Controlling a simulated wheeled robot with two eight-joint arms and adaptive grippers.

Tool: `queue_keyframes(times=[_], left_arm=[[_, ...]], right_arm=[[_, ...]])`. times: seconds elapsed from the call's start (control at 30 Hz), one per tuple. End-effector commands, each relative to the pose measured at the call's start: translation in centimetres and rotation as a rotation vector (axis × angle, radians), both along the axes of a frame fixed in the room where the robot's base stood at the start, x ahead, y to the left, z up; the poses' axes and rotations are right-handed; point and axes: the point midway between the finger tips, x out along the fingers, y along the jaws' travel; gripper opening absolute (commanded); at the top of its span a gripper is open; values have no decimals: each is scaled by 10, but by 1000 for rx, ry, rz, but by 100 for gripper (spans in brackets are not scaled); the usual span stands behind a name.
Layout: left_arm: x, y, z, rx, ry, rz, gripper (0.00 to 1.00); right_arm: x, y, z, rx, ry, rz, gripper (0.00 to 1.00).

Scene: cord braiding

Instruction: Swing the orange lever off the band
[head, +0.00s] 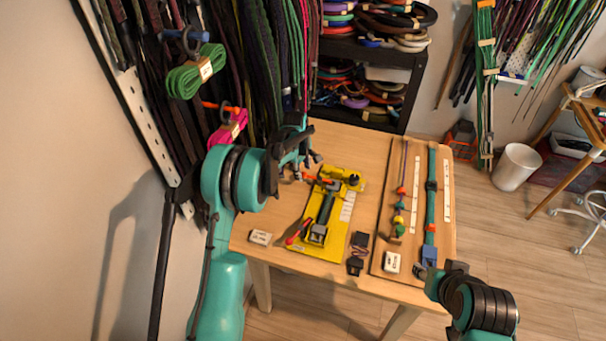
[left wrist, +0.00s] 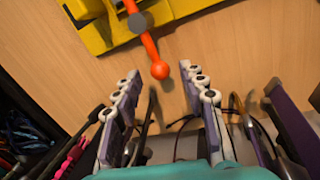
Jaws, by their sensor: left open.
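The yellow fixture (head: 347,184) lies on the table, with a dark green band (head: 326,208) along its middle. The orange lever (head: 314,178) is at its far end. In the left wrist view the lever (left wrist: 149,45) runs from a grey pivot on the yellow fixture (left wrist: 92,35) to a round orange knob. My left gripper (left wrist: 163,78) is open, its fingers on either side of the knob and apart from it. In the head view my left gripper (head: 305,160) is at the fixture's far left. My right arm is at the lower right; its fingers are not clear.
A red-handled lever (head: 297,233) is at the fixture's near left. A wooden board (head: 398,255) with beaded and teal cords lies to the right. A black clip (head: 357,253) and a small white block (head: 260,237) lie on the table. Hanging cords crowd the left wall.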

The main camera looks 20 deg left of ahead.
Motion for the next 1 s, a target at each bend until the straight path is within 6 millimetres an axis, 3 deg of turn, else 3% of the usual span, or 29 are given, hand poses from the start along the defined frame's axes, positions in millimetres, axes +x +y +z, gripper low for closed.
queue_keyframes(times=[0.13, 0.4, 0.43, 0.57, 0.6, 1.0], left_arm=[[2, -1, -12, 0, 0, -1, 42], [2, -1, -14, 0, 0, -1, 42], [2, -1, -13, 0, 0, -1, 39], [2, -1, -13, 0, 0, -1, 5], [2, -1, -13, 0, 0, -1, 0], [0, -1, -13, 0, 0, 37, 0]], right_arm=[[0, 0, -5, 0, 0, 0, 40], [0, 0, -4, 0, 0, 0, 40], [0, 0, -4, 0, 0, 0, 40], [0, 0, -4, 0, 0, 0, 40], [0, 0, -4, 0, 0, 0, 40], [0, 0, -4, 0, 0, 0, 40]])
